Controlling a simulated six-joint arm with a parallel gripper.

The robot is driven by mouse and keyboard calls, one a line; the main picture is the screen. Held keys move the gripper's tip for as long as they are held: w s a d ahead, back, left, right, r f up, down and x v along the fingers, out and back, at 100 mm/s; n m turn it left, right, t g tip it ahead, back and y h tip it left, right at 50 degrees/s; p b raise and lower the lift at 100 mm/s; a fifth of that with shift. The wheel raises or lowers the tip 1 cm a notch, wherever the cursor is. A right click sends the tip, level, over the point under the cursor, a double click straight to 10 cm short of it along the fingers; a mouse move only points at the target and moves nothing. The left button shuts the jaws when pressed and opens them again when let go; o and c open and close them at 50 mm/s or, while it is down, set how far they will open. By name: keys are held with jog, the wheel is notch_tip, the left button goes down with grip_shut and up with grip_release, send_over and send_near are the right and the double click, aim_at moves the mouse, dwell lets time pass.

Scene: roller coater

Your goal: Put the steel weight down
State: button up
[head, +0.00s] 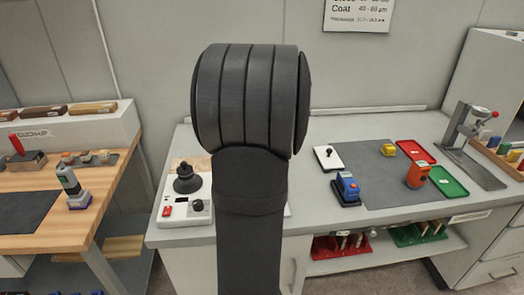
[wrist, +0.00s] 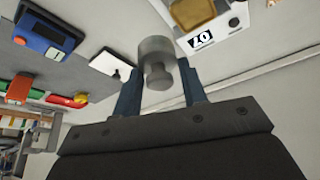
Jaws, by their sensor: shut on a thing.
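The steel weight (wrist: 157,52) is a grey cylinder with a smaller knob. It shows in the wrist view between the two dark blue fingers of my gripper (wrist: 162,88). My gripper is shut on it. Behind it in the wrist view is the grey bench top, and I cannot tell how far off it is or whether the weight touches anything. In the head view my own arm covers the middle, and both the gripper and the weight are hidden behind it.
A white machine (head: 171,238) with a black knob stands left of my arm. On the right are a white plate (head: 322,165), a blue device (head: 347,186), an orange device (head: 418,175), red (head: 416,150) and green (head: 457,188) trays and a lever stand (head: 462,135). The grey mat (head: 375,170) has bare room.

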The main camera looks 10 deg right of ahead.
jog(key=w+a+f, duration=0.3)
jog(key=w+a, duration=0.1)
jog(key=a, duration=0.1)
jog(key=shift+w+f, duration=0.1)
jog(key=shift+f, duration=2.3)
jog(key=shift+f, duration=0.1)
jog(key=o, duration=1.2)
jog(key=shift+c, duration=0.2)
jog(key=v, duration=1.2)
jog(key=shift+d, duration=0.1)
